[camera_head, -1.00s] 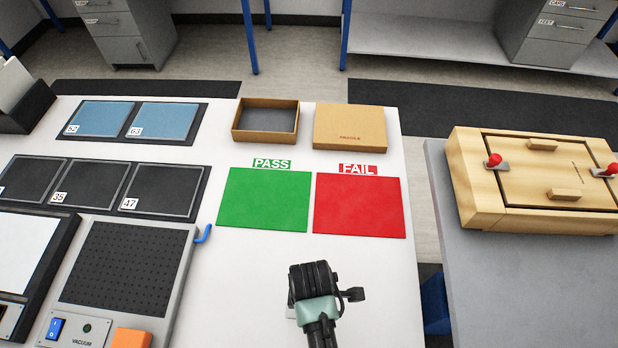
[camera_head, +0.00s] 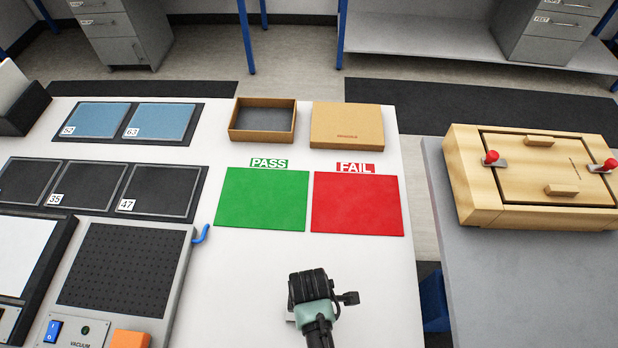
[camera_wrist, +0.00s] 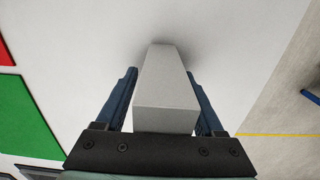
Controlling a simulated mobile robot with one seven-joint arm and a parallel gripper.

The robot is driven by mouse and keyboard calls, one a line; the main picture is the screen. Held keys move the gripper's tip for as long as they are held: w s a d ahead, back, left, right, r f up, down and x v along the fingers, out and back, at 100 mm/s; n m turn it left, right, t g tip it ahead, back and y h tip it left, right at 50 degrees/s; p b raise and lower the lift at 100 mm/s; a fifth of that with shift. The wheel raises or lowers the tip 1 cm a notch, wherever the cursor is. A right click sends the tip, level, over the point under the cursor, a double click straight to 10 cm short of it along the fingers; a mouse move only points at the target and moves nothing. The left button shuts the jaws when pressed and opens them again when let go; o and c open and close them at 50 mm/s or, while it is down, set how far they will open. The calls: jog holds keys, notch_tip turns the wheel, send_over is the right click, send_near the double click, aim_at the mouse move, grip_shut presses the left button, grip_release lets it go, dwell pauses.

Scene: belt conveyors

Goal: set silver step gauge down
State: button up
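The silver step gauge (camera_wrist: 165,95) is a plain pale grey block in the wrist view. It lies lengthwise between the two blue fingers of my gripper (camera_wrist: 163,72), which sit close against its sides. Its far end is at or just above the white table, with a soft shadow around it; I cannot tell whether it touches. In the head view my gripper (camera_head: 312,290) is over the white table below the red mat, seen from above, and its fingers are hidden. A small pale edge shows at its left.
The green PASS mat (camera_head: 262,200) and red FAIL mat (camera_head: 357,204) lie beyond my gripper. An open cardboard box (camera_head: 263,136) and its lid (camera_head: 352,125) stand behind them. A vacuum plate (camera_head: 125,268) is at left. The white table (camera_head: 250,285) around my gripper is clear.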

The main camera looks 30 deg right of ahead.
notch_tip(320, 180, up, 12)
jog(key=shift+r, duration=0.2)
jog(key=w+r+m+t+h, duration=0.25)
jog(key=w+r+t, duration=0.55)
jog(key=w+r, duration=0.9)
jog(key=w+a+r+m+t, duration=0.1)
jog(key=w+r+m+t, duration=0.15)
jog(key=r, duration=0.55)
jog(key=w+a+r+m+t, duration=0.1)
jog(key=w+r+t, duration=0.2)
jog(key=r, duration=0.5)
jog(key=a+r+m+t, duration=0.25)
jog(key=r+t, duration=0.35)
jog(key=r, duration=1.1)
jog(key=s+a+r+m+t+y, duration=0.1)
jog(key=s+r+t, duration=0.3)
jog(key=r, duration=0.5)
jog(key=s+a+r+m+t+y, duration=0.1)
jog(key=s+a+r+t, duration=0.3)
jog(key=s+r, duration=0.4)
jog(key=shift+s+a+r+m, duration=0.2)
jog(key=shift+r+m, duration=0.15)
jog(key=shift+r, duration=0.4)
